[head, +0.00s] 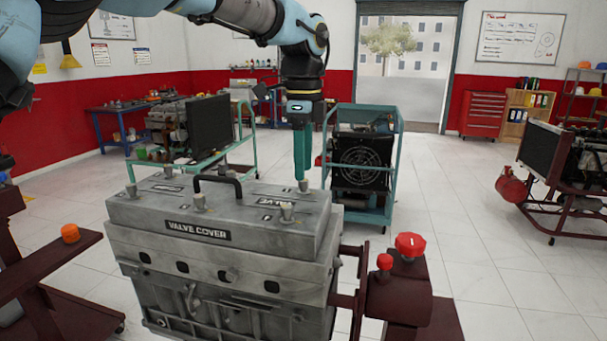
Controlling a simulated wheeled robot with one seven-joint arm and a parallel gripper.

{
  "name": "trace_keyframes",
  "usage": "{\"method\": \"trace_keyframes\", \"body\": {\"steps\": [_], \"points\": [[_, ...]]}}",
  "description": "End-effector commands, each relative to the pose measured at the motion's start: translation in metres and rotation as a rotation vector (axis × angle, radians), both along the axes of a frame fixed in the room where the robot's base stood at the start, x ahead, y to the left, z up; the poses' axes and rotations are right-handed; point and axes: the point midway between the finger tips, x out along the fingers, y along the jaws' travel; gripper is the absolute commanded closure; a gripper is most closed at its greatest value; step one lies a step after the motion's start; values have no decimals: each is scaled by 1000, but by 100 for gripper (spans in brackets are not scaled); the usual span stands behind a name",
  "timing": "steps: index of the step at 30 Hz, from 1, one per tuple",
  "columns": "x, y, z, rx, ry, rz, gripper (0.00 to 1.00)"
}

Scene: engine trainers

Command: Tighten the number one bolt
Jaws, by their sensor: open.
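The grey engine block (225,272) stands in front of me with its valve cover (150,212) on top. Several light bolts stand up from the cover: one at the left end (131,190), one at front middle (200,202), one at front right (287,211) and one at back right (303,186). The number marks beside them are too small to read. My gripper (302,178) points straight down, open, with its teal fingertips right at the top of the back right bolt. I cannot tell whether they touch it or stand around it.
A black handle (217,184) arches over the cover's middle. Red knobs (410,245) sit on the dark red stand at right, and an orange cap (70,233) is at left. A teal-framed trainer with a fan (361,163) stands behind.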

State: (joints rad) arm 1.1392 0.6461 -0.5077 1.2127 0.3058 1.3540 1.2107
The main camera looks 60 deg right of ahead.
Motion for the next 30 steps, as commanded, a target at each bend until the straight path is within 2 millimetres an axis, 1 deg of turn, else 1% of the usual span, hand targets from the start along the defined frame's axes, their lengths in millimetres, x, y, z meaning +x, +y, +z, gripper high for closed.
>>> {"method": "trace_keyframes", "body": {"steps": [6,9,12,15,18,30], "points": [[0,-1,43,-4,0,-1,46],[-1,-1,60,-3,1,-1,46],[0,-1,73,-2,0,-1,46],[0,0,81,-1,1,0,46],[0,0,84,0,1,-1,46],[0,0,84,0,1,-1,46]]}}
